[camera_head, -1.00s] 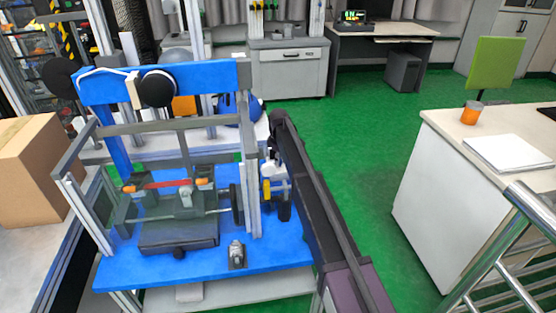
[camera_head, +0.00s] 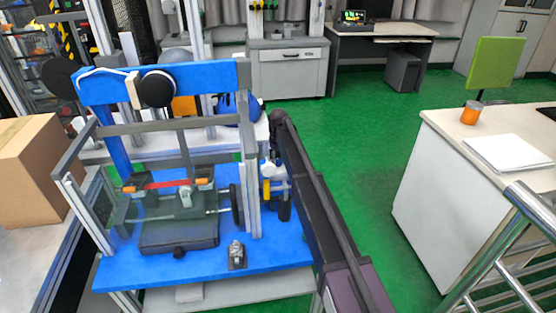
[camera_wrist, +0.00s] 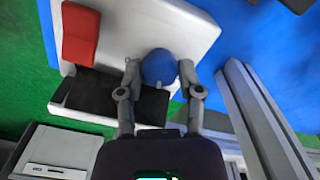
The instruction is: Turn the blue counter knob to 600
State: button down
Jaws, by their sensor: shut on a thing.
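The blue counter knob (camera_wrist: 158,67) is round and sits on a white housing (camera_wrist: 130,25) in the wrist view. My gripper (camera_wrist: 159,72) has one finger on each side of the knob and is shut on it. A red block (camera_wrist: 80,34) sits on the same housing, left of the knob. A black panel (camera_wrist: 90,94) lies on the housing; no counter reading can be made out.
Metal uprights (camera_wrist: 250,115) stand close to the right of my gripper in the wrist view. A cardboard box (camera_head: 40,172) is at the left. A white counter (camera_head: 440,190) with an orange cup (camera_head: 471,112) and a handrail stand at the right. Green floor (camera_head: 350,125) between is clear.

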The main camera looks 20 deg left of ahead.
jog(key=m, duration=0.4)
jog(key=shift+s+m, duration=0.15)
jog(key=shift+m, duration=0.15)
jog(key=m, duration=0.3)
jog(key=shift+m, duration=0.3)
jog(key=m, duration=0.3)
jog(key=shift+m, duration=2.2)
jog(key=shift+c, duration=1.3)
grip_release()
jog(key=shift+n, duration=0.4)
